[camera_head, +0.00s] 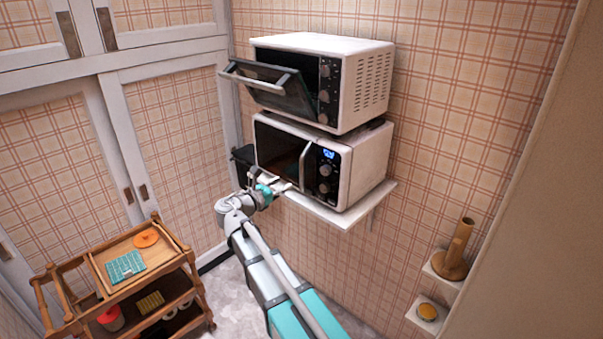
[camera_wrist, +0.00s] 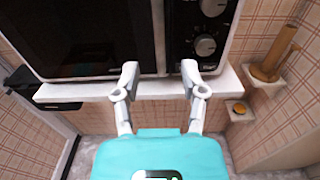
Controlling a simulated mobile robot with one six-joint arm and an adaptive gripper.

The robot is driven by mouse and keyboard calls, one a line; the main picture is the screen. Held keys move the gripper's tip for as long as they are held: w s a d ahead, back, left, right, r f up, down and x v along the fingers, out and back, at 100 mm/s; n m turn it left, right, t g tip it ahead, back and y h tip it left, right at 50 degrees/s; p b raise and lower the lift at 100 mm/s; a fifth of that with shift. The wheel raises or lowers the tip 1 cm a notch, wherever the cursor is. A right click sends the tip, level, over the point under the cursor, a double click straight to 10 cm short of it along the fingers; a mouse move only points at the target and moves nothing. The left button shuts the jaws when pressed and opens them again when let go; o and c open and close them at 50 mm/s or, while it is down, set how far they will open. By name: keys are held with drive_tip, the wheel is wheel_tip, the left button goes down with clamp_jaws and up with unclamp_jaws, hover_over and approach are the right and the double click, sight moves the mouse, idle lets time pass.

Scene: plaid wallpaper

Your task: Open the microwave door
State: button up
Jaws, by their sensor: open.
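The microwave (camera_head: 352,172) is the lower of two stacked appliances, on a white wall shelf. Its dark-windowed door (camera_head: 277,150) looks shut, with an upright light handle (camera_head: 305,165) beside the control panel. In the wrist view, the handle (camera_wrist: 158,35) runs down between the dark door (camera_wrist: 85,35) and the knobs. My gripper (camera_head: 270,184) is in front of the door's lower part. In the wrist view, my gripper (camera_wrist: 160,72) is open and empty, its fingertips on either side of the handle's line, near its lower end. I cannot tell whether they touch anything.
An oven (camera_head: 365,85) with its door (camera_head: 270,88) tilted partly open sits on the microwave. The shelf (camera_head: 335,215) edge lies just below the gripper. A wooden cart (camera_head: 120,275) stands at lower left; small wall shelves (camera_head: 440,270) are at right.

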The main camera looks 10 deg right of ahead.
sight(301, 173)
drive_tip(key=x, duration=0.9)
drive_tip(key=shift+w+d, duration=0.15)
drive_tip(key=shift+d, duration=0.1)
clamp_jaws()
drive_tip(key=shift+a, duration=0.15)
